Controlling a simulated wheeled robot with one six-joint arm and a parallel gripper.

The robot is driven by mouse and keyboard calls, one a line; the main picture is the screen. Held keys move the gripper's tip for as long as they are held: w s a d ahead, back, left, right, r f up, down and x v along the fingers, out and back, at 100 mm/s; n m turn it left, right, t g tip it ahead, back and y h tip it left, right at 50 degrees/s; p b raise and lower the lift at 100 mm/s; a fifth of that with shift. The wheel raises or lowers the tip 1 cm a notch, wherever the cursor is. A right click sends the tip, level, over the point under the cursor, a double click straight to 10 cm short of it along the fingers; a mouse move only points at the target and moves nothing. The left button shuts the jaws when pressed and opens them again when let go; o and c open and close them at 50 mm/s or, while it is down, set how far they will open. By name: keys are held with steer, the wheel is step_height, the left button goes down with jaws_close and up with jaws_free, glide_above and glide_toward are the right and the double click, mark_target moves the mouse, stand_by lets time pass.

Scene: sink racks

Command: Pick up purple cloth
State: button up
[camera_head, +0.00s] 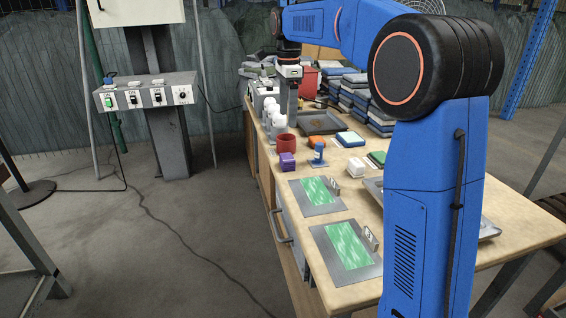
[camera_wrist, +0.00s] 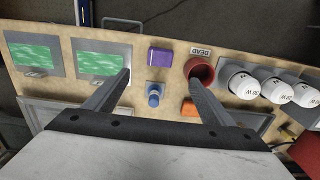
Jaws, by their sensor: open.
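The purple cloth (camera_head: 287,160) is a small folded block near the front-left edge of the wooden table. It also shows in the wrist view (camera_wrist: 160,56), beyond the fingertips and roughly centred between them. My gripper (camera_wrist: 160,77) is open and empty, with its fingers spread on either side. Nothing hides the cloth in the wrist view.
A red cup (camera_head: 286,144) stands close beside the cloth. A blue knobbed object (camera_head: 318,155) stands to its right. White bulbs (camera_wrist: 241,83) stand in a row past the cup. Green-screened plates (camera_head: 318,194) lie nearer. Folded cloth stacks (camera_head: 355,95) fill the back right.

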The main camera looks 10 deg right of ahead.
mark_target(287, 157)
step_height(287, 157, down, 17)
stand_by(0.8)
steer(key=c, duration=1.2)
steer(key=shift+o, duration=0.2)
steer(key=shift+r, duration=0.1)
step_height(287, 157, up, 10)
steer(key=shift+f, duration=0.1)
